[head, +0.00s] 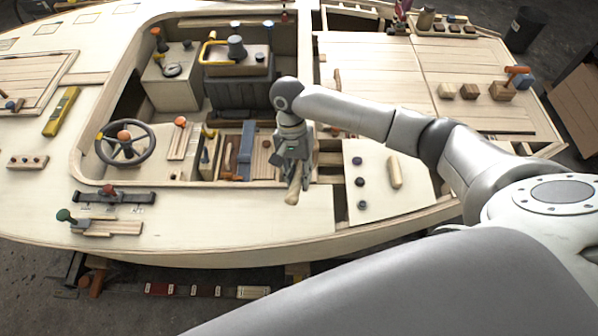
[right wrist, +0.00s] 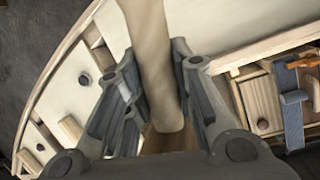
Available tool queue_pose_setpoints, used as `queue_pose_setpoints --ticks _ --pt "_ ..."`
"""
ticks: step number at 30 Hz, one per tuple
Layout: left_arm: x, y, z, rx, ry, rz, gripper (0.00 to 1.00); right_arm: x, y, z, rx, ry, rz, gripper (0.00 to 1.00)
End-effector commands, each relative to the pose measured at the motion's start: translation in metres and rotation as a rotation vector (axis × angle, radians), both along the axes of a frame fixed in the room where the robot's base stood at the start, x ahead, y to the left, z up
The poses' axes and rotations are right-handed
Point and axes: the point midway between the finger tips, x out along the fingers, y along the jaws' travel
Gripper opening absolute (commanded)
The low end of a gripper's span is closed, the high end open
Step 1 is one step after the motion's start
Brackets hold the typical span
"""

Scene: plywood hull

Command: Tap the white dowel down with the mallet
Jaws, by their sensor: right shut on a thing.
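My right gripper (head: 292,178) is shut on a pale wooden bar that looks like the mallet (head: 292,193), above the near deck. In the right wrist view the bar (right wrist: 158,70) runs between the fingers (right wrist: 165,115) and out of the top edge; I cannot make out a separate mallet head. A pale, rounded peg (head: 395,170), which may be the white dowel, shows on the white panel right of the gripper. I cannot tell whether it stands or lies, and the gripper is apart from it. My left gripper is not in view.
The white panel (head: 385,205) also carries dark knobs (head: 360,181). Left of the gripper is an open cockpit with a steering wheel (head: 126,143), a blue-grey bar (head: 246,143) and a dark cabinet (head: 238,92). The near deck (head: 240,213) left of the gripper is mostly clear.

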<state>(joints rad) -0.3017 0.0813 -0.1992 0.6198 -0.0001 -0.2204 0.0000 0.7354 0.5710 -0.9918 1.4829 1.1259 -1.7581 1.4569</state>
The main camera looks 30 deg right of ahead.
Motion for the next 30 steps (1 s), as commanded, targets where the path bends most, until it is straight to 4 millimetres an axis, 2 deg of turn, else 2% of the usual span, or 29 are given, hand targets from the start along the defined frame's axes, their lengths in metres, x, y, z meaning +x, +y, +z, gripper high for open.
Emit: queue_pose_setpoints --ticks 1,12,14,18,23,30 --pt "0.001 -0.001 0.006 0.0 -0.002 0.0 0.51 0.0 0.0 0.003 0.001 0.0 0.0 0.0" --pt "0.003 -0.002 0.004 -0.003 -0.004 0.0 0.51 0.0 0.001 0.0 0.002 -0.001 0.0 0.0" --pt "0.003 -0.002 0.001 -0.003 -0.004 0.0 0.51 0.0 0.001 -0.009 0.002 0.001 0.001 0.0" --pt "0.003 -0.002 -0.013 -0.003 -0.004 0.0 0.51 -0.002 0.001 -0.052 0.001 0.004 0.0 0.0" --pt "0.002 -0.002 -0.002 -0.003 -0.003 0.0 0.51 0.0 0.001 -0.039 0.002 -0.001 0.0 0.0" --pt "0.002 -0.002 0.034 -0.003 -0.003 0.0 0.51 0.0 0.001 -0.011 0.002 -0.001 0.001 0.0"
